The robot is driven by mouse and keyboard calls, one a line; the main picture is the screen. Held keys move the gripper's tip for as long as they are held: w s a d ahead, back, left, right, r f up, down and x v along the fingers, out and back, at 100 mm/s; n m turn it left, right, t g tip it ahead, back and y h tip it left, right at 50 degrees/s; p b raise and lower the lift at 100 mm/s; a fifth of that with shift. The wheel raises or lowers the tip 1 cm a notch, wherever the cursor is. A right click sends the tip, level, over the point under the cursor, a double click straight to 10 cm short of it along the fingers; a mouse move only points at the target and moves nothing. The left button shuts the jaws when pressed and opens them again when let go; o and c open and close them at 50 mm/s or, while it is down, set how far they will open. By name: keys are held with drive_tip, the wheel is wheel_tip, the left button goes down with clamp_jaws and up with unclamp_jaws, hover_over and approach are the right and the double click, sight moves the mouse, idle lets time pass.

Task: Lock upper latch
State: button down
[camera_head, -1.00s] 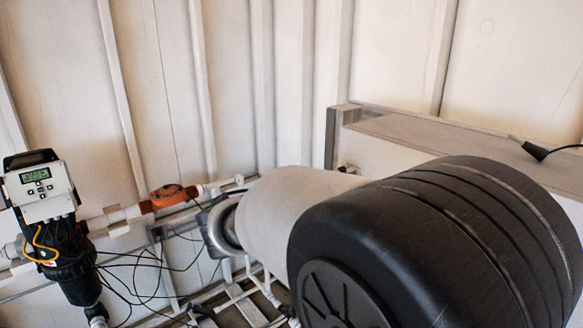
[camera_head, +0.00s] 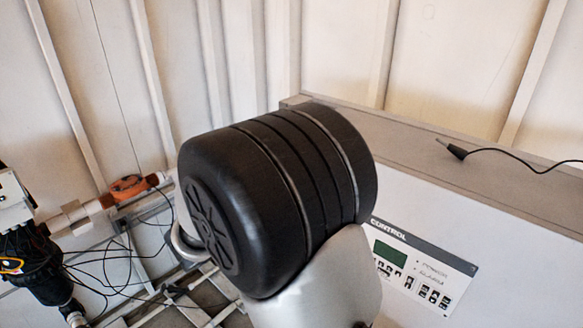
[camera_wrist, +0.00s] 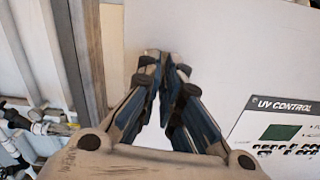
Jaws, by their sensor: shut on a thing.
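The upper latch cannot be made out in either view. In the wrist view my gripper (camera_wrist: 164,62) is shut, with its fingertips close together in front of the white UV cabinet's face (camera_wrist: 235,45). Whatever sits between the tips is thin and hidden by the fingers. In the head view my arm covers the gripper. There the cabinet (camera_head: 510,245) stands to the right of and behind my arm, with its control panel (camera_head: 420,268) partly visible.
A black cable (camera_head: 510,160) lies on the cabinet's top ledge. At left are an orange-handled valve (camera_head: 128,187), pipes, a dark pump with a controller box (camera_head: 30,262), and loose black wires. A ribbed pale wall (camera_head: 330,45) stands behind.

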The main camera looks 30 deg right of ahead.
drive_tip(key=shift+n+p, duration=0.55)
drive_tip(key=shift+n, duration=0.05)
drive_tip(key=c, duration=1.8)
unclamp_jaws()
drive_tip(key=v, duration=1.2)
drive_tip(key=shift+d, duration=0.1)
